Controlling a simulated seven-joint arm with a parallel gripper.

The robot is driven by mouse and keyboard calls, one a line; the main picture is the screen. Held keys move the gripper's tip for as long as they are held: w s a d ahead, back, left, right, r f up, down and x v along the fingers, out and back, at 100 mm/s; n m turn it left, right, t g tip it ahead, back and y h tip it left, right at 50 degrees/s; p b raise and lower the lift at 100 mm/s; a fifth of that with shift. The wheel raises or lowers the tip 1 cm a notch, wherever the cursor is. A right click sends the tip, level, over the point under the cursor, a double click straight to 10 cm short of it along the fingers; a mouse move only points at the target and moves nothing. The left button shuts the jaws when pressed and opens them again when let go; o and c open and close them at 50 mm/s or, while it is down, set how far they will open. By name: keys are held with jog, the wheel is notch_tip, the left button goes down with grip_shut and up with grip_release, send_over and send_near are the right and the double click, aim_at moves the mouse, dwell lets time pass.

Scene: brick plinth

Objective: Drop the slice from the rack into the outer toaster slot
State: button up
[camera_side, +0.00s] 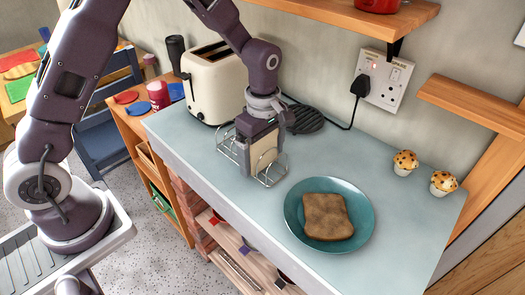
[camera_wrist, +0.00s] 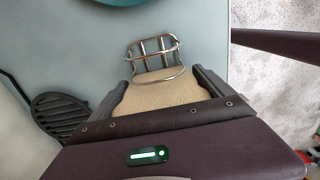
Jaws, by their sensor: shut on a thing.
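The pale bread slice (camera_side: 260,153) stands upright at the wire toast rack (camera_side: 270,176) on the counter. My gripper (camera_side: 257,142) is above it with its fingers down on the slice. In the wrist view the slice (camera_wrist: 165,93) sits between both fingers of my gripper (camera_wrist: 164,88), and the rack's wire loops (camera_wrist: 153,50) show just past it. I cannot tell whether the slice still touches the rack's base. The cream toaster (camera_side: 215,85) stands behind and left of the rack, its slots on top. My arm partly covers its right side.
A teal plate (camera_side: 293,205) with a brown toast slice (camera_side: 328,217) lies right of the rack. A black round trivet (camera_side: 306,119) lies behind my gripper. A plugged cable (camera_side: 345,127) runs to the wall socket. Two muffins (camera_side: 405,162) stand at the right. A wooden shelf (camera_side: 340,15) hangs above.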

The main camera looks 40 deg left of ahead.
jog(key=shift+m, duration=0.4)
notch_tip(320, 180, up, 10)
jog(key=shift+a+f, duration=0.1)
jog(key=w+a+r+m, duration=0.1)
jog(key=a+r+m, duration=0.25)
jog(key=m, duration=0.65)
jog(key=w+a+r+m, duration=0.15)
jog(key=a+m, duration=0.35)
jog(key=m, duration=0.5)
jog(key=d+f+n, duration=0.1)
jog(key=d+n, duration=0.1)
jog(key=n, duration=0.3)
jog(key=s+d+f+n, duration=0.1)
jog(key=d+n, duration=0.2)
jog(key=n, duration=0.3)
jog(key=s+d+f+n, duration=0.1)
jog(key=d+f+n, duration=0.1)
jog(key=n, duration=0.4)
jog(key=shift+d+f, duration=0.1)
jog(key=shift+d, duration=0.1)
jog(key=n, duration=0.1)
jog(key=d+n, duration=0.1)
jog(key=n, duration=0.1)
jog(key=shift+s+d+f+n, duration=0.15)
jog(key=shift+s+f+n, duration=0.1)
jog(key=shift+f+n, duration=0.15)
notch_tip(320, 180, down, 10)
jog(key=shift+r, duration=0.25)
jog(key=shift+f, duration=0.15)
